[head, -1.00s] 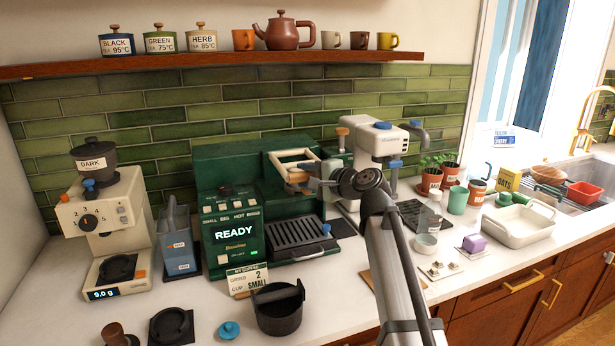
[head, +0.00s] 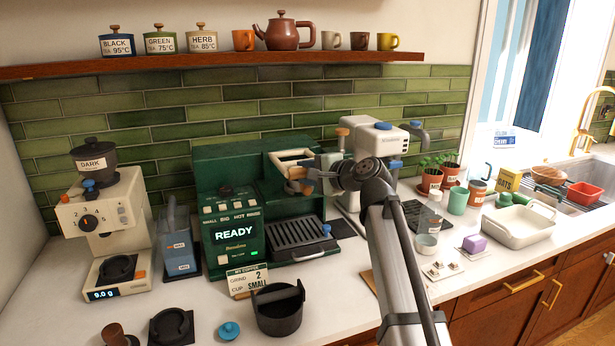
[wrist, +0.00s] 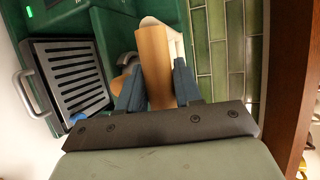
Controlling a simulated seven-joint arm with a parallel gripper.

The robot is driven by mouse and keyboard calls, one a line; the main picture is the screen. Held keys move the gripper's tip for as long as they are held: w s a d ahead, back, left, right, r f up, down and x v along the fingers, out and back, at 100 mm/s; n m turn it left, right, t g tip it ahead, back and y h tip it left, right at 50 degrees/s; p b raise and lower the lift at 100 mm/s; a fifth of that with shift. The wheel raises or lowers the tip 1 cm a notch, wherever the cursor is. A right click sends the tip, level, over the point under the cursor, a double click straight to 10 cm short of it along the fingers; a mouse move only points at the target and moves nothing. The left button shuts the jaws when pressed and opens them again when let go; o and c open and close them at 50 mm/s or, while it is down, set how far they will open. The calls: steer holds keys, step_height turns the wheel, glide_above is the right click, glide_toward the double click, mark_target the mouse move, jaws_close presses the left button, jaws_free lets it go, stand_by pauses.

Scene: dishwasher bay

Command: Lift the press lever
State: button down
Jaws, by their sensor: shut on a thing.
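The press lever (head: 287,156) is a pale U-shaped frame with a wooden crossbar, at the upper front of the green coffee machine (head: 234,212). In the wrist view the wooden bar of the lever (wrist: 154,66) stands between my gripper's blue-grey fingers (wrist: 156,86), with a pale arm at its far end. My gripper (head: 310,179) is shut on this bar; in the head view my wrist hides part of the lever's right side. The machine's screen reads READY.
The drip tray (head: 298,232) is below the lever. A white machine with a blue cap (head: 385,140) stands close behind my wrist to the right. A wooden shelf (head: 220,62) with canisters, cups and a teapot runs above. A black knock container (head: 278,310) stands in front.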

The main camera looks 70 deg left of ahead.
steer(key=a+r+m+t+h, duration=0.1)
steer(key=a+r+h, duration=0.5)
steer(key=a+r, duration=0.6)
steer(key=shift+r+m, duration=0.4)
steer(key=shift+r, duration=1.5)
steer(key=c, duration=1.1)
jaws_free()
steer(key=shift+a, duration=0.1)
steer(key=shift+r, duration=0.1)
steer(key=v, duration=1.3)
steer(key=shift+w+r, duration=0.1)
steer(key=shift+r, duration=0.35)
